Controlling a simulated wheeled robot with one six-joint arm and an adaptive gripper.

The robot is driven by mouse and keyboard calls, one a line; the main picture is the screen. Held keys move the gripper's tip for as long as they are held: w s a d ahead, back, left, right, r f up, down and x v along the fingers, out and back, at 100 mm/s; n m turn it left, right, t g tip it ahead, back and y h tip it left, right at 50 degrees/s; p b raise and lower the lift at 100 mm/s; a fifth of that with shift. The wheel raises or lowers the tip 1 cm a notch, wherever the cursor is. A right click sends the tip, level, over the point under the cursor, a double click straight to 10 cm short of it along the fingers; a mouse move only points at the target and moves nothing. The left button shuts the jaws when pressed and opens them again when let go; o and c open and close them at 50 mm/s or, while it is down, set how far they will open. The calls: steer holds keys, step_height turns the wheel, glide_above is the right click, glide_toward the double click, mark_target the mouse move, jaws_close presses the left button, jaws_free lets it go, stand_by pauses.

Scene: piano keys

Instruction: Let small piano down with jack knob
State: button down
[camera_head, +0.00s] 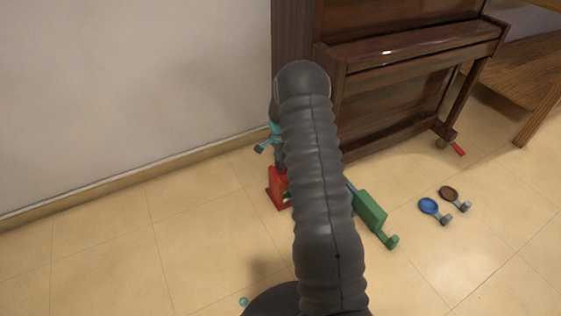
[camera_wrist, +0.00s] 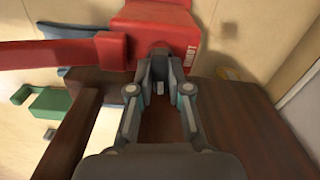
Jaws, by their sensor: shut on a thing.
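The small brown upright piano (camera_head: 420,52) stands against the wall in the head view. A red jack (camera_head: 278,188) sits on the floor by its left end, partly hidden by my arm. In the wrist view the red jack (camera_wrist: 158,28) is at the top, with a long red bar (camera_wrist: 60,55) reaching left. My gripper (camera_wrist: 160,72) is shut on the jack knob, a small part (camera_wrist: 160,53) on the jack's near side, mostly covered by the fingers. Dark brown piano wood (camera_wrist: 245,125) lies below. In the head view my arm hides most of the gripper.
A green tool (camera_head: 370,210) lies on the floor right of my arm. Blue (camera_head: 429,205) and brown (camera_head: 449,192) round pieces lie farther right. A wooden piece of furniture (camera_head: 530,75) stands at the right edge. Floor at left is mostly clear up to the wall.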

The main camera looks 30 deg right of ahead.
steer(key=shift+m, duration=0.8)
steer(key=c, duration=1.1)
jaws_free()
step_height(320, 180, up, 12)
